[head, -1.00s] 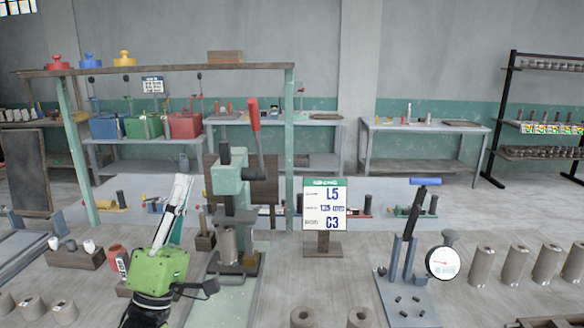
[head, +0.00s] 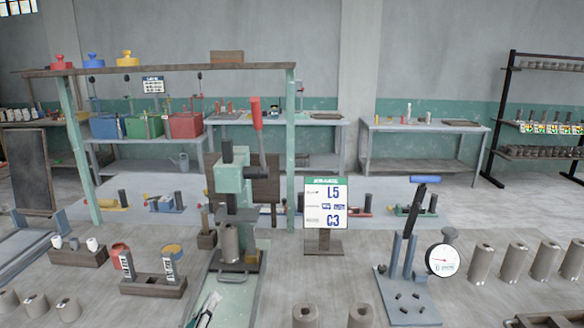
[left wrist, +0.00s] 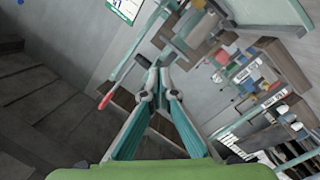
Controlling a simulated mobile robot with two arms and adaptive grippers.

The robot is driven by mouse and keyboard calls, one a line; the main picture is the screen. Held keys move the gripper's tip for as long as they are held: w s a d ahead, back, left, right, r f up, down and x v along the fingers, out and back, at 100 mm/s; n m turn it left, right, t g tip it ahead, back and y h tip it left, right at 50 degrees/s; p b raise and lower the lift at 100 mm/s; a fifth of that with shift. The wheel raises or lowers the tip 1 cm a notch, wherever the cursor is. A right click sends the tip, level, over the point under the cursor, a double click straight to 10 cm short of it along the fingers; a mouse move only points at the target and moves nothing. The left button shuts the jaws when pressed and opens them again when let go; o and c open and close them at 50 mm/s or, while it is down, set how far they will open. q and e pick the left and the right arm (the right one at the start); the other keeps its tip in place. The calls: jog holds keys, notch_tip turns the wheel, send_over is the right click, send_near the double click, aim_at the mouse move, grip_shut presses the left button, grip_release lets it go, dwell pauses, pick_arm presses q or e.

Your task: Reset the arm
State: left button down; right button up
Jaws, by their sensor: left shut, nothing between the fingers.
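My left gripper (head: 209,309) shows only as a small piece at the bottom edge of the head view, in front of the green base plate of the press. Most of my left arm is out of that view. In the left wrist view, the two teal and grey fingers of the left gripper (left wrist: 160,84) converge and are shut with nothing between them. My right gripper is in neither view.
A green press with a red lever (head: 234,180) stands above the left gripper. A sign (head: 325,204) stands to its right, and a lever tool with a blue handle (head: 404,255) further right. A wooden rack (head: 150,285) with two labelled holders is at left.

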pick_arm(q)
jog(key=s+a+f+m+g+y, duration=0.2)
jog(key=s+f+m+g, duration=0.45)
jog(key=s+f, duration=0.95)
jog(key=s+a+f+m+g+y, duration=0.1)
jog(key=s+f+g, duration=0.25)
jog(key=s, duration=0.45)
jog(key=s+f+m+g, duration=0.1)
jog(key=s+f+g, duration=0.25)
jog(key=s, duration=0.35)
notch_tip(320, 180, down, 25)
jog(key=s+g, duration=0.2)
jog(key=s+a+f, duration=0.3)
jog(key=s+f, duration=1.3)
jog(key=s, duration=0.1)
jog(key=shift+a+f+g, duration=0.2)
jog(key=shift+f+g, duration=0.15)
jog(key=shift+f, duration=0.05)
